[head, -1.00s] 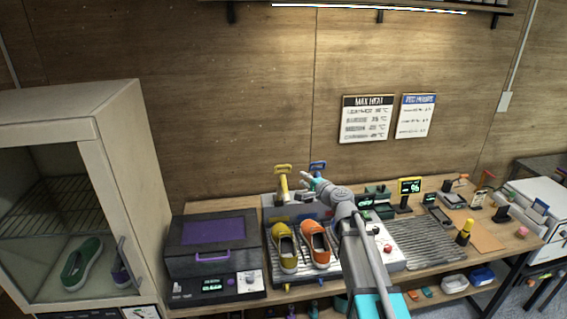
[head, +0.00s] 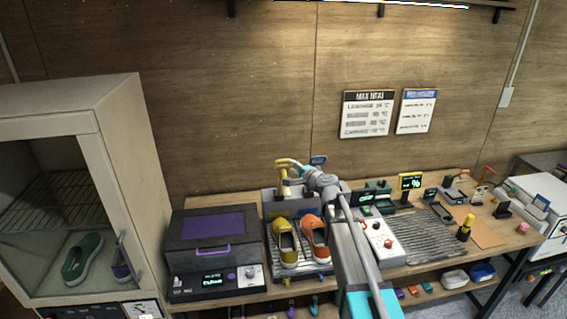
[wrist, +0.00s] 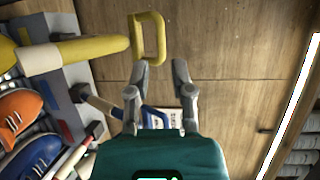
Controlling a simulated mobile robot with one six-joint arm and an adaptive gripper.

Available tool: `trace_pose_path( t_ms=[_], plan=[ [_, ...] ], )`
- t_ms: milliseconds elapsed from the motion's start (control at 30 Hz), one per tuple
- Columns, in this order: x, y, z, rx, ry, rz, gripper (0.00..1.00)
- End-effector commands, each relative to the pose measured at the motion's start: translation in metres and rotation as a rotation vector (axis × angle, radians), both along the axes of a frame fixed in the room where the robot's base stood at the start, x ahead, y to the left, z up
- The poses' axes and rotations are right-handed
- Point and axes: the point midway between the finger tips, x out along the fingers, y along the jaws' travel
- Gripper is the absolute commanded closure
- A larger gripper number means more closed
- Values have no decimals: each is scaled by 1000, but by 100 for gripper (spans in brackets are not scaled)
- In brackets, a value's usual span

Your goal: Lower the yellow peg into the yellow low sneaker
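The yellow peg (head: 283,184) stands upright at the back of the sneaker station, with a loop handle on top. In the wrist view its handle (wrist: 158,38) lies just beyond my fingertips and its shaft runs left. My gripper (wrist: 160,68) is open and empty, its left fingertip close to the handle's near edge; contact cannot be told. In the head view my gripper (head: 296,169) is at the right of the handle. The yellow low sneaker (head: 285,243) stands on the ribbed rack in front of the peg, its opening empty.
An orange sneaker (head: 315,238) stands right beside the yellow one. A blue peg (head: 318,160) is close behind my gripper; a blue sneaker (wrist: 35,155) shows in the wrist view. A dark box with a purple lid (head: 205,228) stands left. A ribbed mat (head: 425,237) lies right.

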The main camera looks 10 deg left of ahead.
Motion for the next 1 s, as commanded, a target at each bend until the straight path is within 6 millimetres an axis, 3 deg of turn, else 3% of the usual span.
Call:
trace_pose_path(
  t_ms=[100,400,967,1000],
  plan=[
    [18,13,-3,0,0,1,70],
    [47,37,-7,1,1,0,70],
    [56,44,-8,1,1,-1,70],
    [56,44,-8,0,0,-1,78]
  ],
)
